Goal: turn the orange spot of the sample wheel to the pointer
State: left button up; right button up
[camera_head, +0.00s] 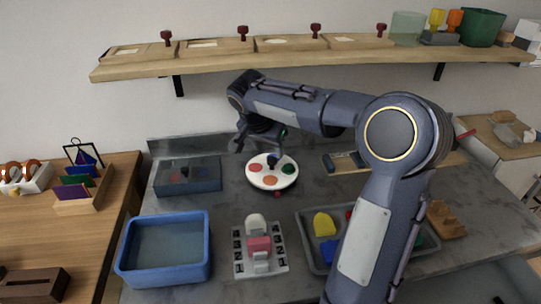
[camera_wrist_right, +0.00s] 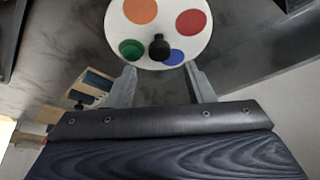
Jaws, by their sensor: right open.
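The sample wheel (camera_head: 259,180) is a white disc with red, orange, green and blue spots. Its orange spot (camera_head: 269,181) is near the front edge, slightly left of a small red piece (camera_head: 277,194) just in front of the rim, which looks like the pointer. In the right wrist view the orange spot (camera_wrist_right: 140,10) is at the top, and a black knob (camera_wrist_right: 159,47) stands on the wheel between the green and blue spots. My right gripper (camera_head: 262,145) is over the wheel's back edge. Its open fingers (camera_wrist_right: 159,74) are either side of the knob's line; contact is not visible. My left gripper is out of view.
A blue bin (camera_head: 207,249) and a stand with a pink block (camera_head: 259,244) are in front. A grey tray (camera_head: 306,234) with coloured pieces is at right, partly behind my arm. A clear blue-grey box (camera_head: 187,186) is left of the wheel. A shelf (camera_head: 220,62) runs above.

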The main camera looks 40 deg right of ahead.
aim_at(272, 160)
jog(key=shift+x, duration=2.35)
jog(key=shift+a+f, duration=0.1)
jog(key=shift+a, duration=0.1)
grip_shut()
